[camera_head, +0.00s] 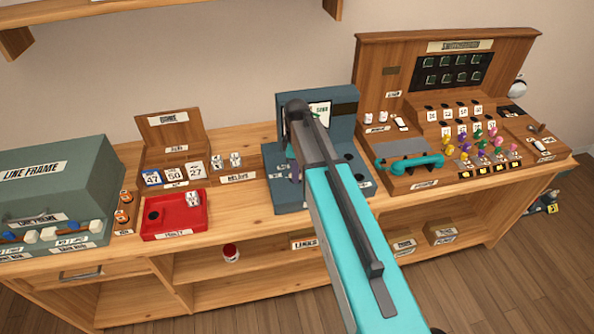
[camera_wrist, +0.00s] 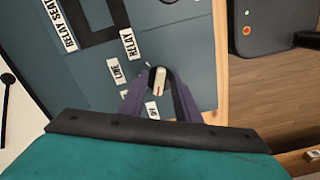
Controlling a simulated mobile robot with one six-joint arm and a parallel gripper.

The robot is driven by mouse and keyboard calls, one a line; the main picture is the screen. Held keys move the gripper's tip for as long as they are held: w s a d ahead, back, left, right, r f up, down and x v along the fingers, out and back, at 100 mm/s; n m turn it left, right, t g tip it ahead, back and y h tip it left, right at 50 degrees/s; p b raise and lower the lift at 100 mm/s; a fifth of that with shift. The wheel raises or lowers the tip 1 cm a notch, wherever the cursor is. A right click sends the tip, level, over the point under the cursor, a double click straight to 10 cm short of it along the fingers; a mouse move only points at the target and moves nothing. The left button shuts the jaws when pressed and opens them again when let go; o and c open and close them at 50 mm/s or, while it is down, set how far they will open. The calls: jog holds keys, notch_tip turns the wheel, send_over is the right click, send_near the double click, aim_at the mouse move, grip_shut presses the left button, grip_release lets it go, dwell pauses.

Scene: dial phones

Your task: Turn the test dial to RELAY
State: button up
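In the wrist view, the test dial (camera_wrist: 159,82) is a dark round knob with a white pointer bearing a red mark, on a blue-grey panel. My gripper (camera_wrist: 160,77) has its two purple fingers on either side of the dial, with a narrow gap showing; I cannot see firm contact. A RELAY label (camera_wrist: 130,44) lies above and left of the dial, a LINE label (camera_wrist: 114,72) further left, and a small partly hidden label (camera_wrist: 152,110) between the fingers. In the head view, my arm hides the dial and most of my gripper at the blue-grey unit (camera_head: 291,194).
A switchboard (camera_head: 515,45) with a turquoise handset (camera_head: 409,162) stands right of the unit. A red tray (camera_head: 174,230), a card rack (camera_head: 172,127) and a green line frame box (camera_head: 58,180) stand to the left. The bench front (camera_head: 268,226) between tray and unit is clear.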

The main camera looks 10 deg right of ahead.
grip_shut()
jog(key=shift+m, duration=0.4)
jog(key=m+b, duration=0.1)
jog(key=m, duration=0.4)
jog(key=shift+s+m+b, duration=0.15)
jog(key=shift+m+b, duration=0.2)
jog(key=shift+m, duration=0.05)
jog(key=m, duration=0.3)
jog(key=m+b, duration=0.1)
jog(key=m, duration=0.2)
jog(key=shift+a+m, duration=0.2)
jog(key=shift+m, duration=0.2)
jog(key=m, duration=0.6)
jog(key=shift+a+m+b, duration=0.15)
jog(key=shift+m+b, duration=0.2)
jog(key=shift+m, duration=0.05)
jog(key=m, duration=0.6)
jog(key=shift+a+m, duration=0.1)
jog(key=shift+m, duration=0.3)
